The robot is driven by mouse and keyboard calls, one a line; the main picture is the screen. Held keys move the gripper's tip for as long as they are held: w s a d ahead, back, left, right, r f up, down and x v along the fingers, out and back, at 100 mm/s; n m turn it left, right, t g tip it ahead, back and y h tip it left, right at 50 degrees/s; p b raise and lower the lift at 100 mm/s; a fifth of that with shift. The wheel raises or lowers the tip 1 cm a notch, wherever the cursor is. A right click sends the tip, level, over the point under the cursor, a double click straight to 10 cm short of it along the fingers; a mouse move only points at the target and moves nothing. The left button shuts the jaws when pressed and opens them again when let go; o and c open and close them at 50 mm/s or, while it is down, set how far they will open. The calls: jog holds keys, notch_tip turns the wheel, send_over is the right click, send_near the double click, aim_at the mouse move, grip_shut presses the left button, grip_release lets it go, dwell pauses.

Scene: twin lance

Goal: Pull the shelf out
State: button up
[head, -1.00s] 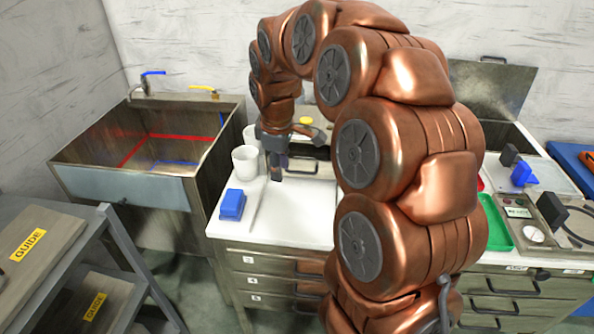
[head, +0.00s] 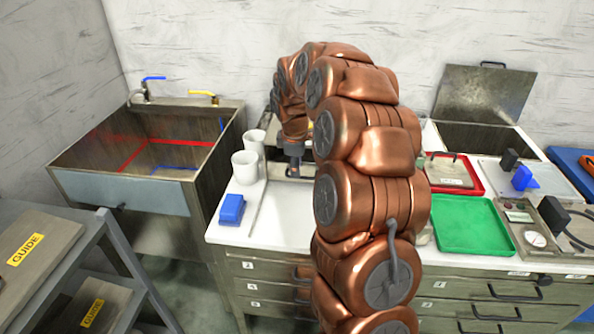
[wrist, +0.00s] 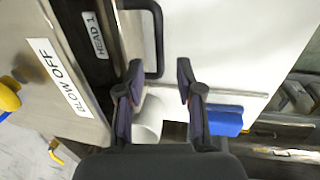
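A black bar handle (wrist: 157,35) is fixed to the metal front of a unit labelled HEAD 1 (wrist: 95,35) in the wrist view. My gripper (wrist: 157,68) is open, its two dark fingers apart. The near end of the handle shows between the fingertips; I cannot tell whether it is at their depth, and neither finger is shut on it. In the head view my gripper (head: 293,168) is low over the back of the white counter, in front of the unit. My arm hides most of the unit there.
Two white cups (head: 245,167) and a blue block (head: 232,208) stand left of my gripper. A green tray (head: 472,225) and a red tray (head: 452,173) lie right of my arm. A sink (head: 120,193) is at the left. The white counter (head: 275,225) is clear in front.

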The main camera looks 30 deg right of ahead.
jog(key=shift+w+d+f, duration=0.1)
jog(key=shift+f, duration=0.6)
jog(key=shift+w+d+f, duration=0.1)
jog(key=shift+f, duration=0.6)
grip_shut()
